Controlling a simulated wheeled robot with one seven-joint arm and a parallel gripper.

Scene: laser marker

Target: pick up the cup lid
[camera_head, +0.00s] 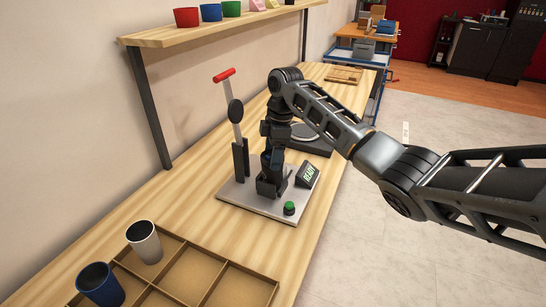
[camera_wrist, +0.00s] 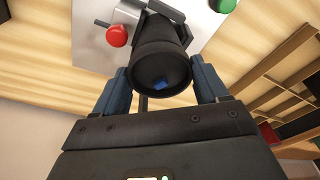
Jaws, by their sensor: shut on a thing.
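My gripper (camera_head: 272,178) reaches down over the grey base plate (camera_head: 240,193) of the laser marker. In the wrist view, the two blue fingers of my gripper (camera_wrist: 161,78) stand on either side of a black round piece (camera_wrist: 160,50) and are shut on it. This piece has a dark hollow face with a small blue patch in it. I cannot tell whether it is the cup lid or part of the marker. In the head view it is mostly hidden by my gripper.
The plate carries a red-handled lever (camera_head: 224,75), a READY display (camera_head: 306,174) and a green button (camera_head: 290,208). A divided wooden tray (camera_head: 215,247) holds a white cup (camera_head: 144,242) and a blue cup (camera_head: 100,285). A shelf (camera_head: 190,35) with several cups hangs above. A dark round device (camera_head: 312,145) stands behind.

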